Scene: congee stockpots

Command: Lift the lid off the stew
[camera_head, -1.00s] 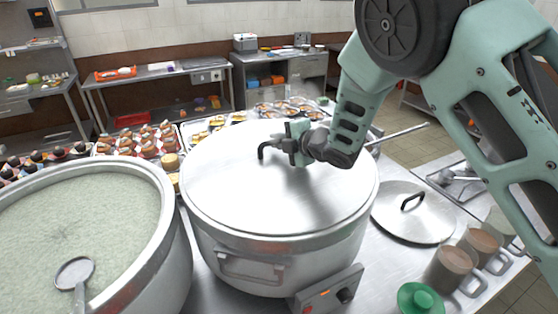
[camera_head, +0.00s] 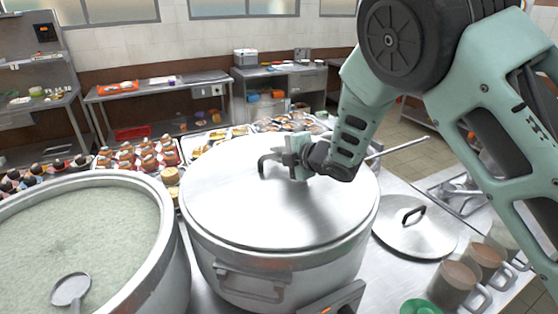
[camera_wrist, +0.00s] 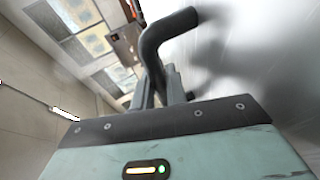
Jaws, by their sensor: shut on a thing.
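A wide brushed-metal lid (camera_head: 235,205) covers the large middle stockpot (camera_head: 275,268), and no clear gap shows between them. Its dark bent handle (camera_head: 263,161) stands near the lid's middle. My gripper (camera_head: 287,158) is shut on the handle, reaching in from the right. In the wrist view the handle (camera_wrist: 156,42) rises between the fingers of my gripper (camera_wrist: 160,88), and the pale lid surface (camera_wrist: 265,60) fills the right side. The stew is hidden under the lid.
An open pot of pale congee (camera_head: 85,235) with a ladle (camera_head: 70,290) stands close on the left. A smaller lid (camera_head: 415,232) lies on the counter at right, near several brown-filled jugs (camera_head: 452,285). Trays of food (camera_head: 140,155) line the back. Little counter is bare.

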